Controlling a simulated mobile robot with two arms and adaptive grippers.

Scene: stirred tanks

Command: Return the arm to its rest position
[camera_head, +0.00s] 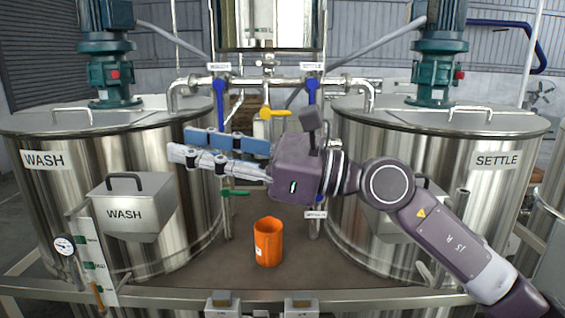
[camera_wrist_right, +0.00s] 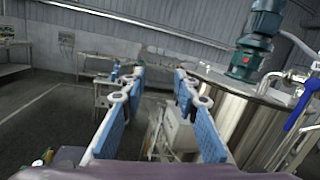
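My right arm comes in from the right in the head view, and its gripper (camera_head: 180,143) points left between the two tanks, above the orange beaker's height. In the right wrist view the two blue-padded fingers (camera_wrist_right: 157,85) stand apart with nothing between them. The gripper is open and empty. In the head view it covers part of the WASH tank's right side and some of the piping behind. My left gripper and arm do not show in either view.
The WASH tank (camera_head: 45,190) stands left and the SETTLE tank (camera_head: 500,190) right. An orange beaker (camera_head: 268,243) stands on the deck between them. Blue valve handles (camera_head: 220,97) and a yellow handle (camera_head: 274,114) are close behind the arm. A WASH box (camera_head: 130,203) juts from the left tank.

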